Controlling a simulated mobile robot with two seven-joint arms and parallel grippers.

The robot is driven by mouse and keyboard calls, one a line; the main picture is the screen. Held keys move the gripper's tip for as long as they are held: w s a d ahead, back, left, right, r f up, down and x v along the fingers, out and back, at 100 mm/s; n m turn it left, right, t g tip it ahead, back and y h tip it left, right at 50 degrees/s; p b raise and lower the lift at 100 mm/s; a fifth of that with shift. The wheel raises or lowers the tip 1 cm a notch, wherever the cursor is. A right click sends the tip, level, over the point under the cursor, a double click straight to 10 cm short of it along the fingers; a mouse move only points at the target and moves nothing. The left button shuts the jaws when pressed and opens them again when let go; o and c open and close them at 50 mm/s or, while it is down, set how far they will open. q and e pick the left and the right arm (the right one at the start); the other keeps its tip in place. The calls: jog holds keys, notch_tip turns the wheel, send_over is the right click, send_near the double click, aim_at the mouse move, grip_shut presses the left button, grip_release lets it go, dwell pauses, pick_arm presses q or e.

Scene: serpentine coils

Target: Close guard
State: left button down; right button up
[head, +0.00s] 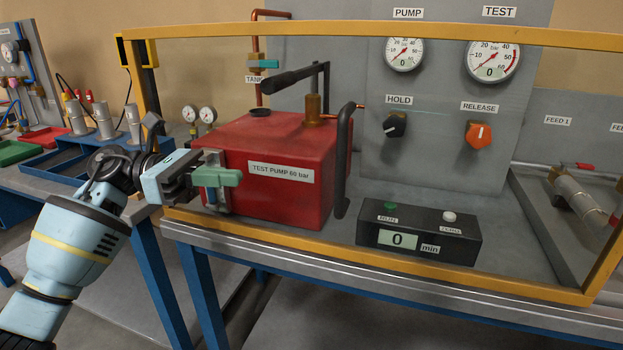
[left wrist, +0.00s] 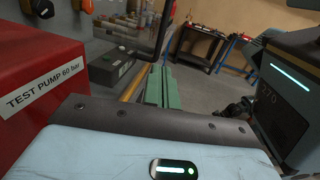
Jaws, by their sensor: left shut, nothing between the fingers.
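The guard is a yellow frame (head: 400,262) with a clear opening, standing around the front of the test bench in the head view. Its lower bar runs along the bench's front edge and its top bar crosses above the pump. I cannot tell whether it is fully seated. My left gripper (head: 228,178) is shut and empty, with green fingers, at the frame's lower left, in front of the red test pump (head: 300,205). The fingers (left wrist: 164,88) also show in the left wrist view, beside a yellow bar (left wrist: 134,86). Whether they touch the guard is unclear. My right gripper is not seen.
Behind the frame are a black timer box (head: 418,236), a grey panel with two gauges (head: 404,54), a black hold knob (head: 395,124) and an orange release knob (head: 478,134). A blue tray (head: 70,165) lies on the left bench. A gap separates the benches.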

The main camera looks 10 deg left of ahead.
aim_at(314, 183)
pick_arm(q)
jog(key=d+p, duration=0.1)
jog(key=d, duration=0.3)
jog(key=w+d+p, duration=0.1)
jog(key=d, duration=0.4)
jog(key=d+p, duration=0.1)
jog(key=d, duration=0.4)
jog(key=shift+w+r, duration=0.1)
jog(key=shift+w, duration=0.1)
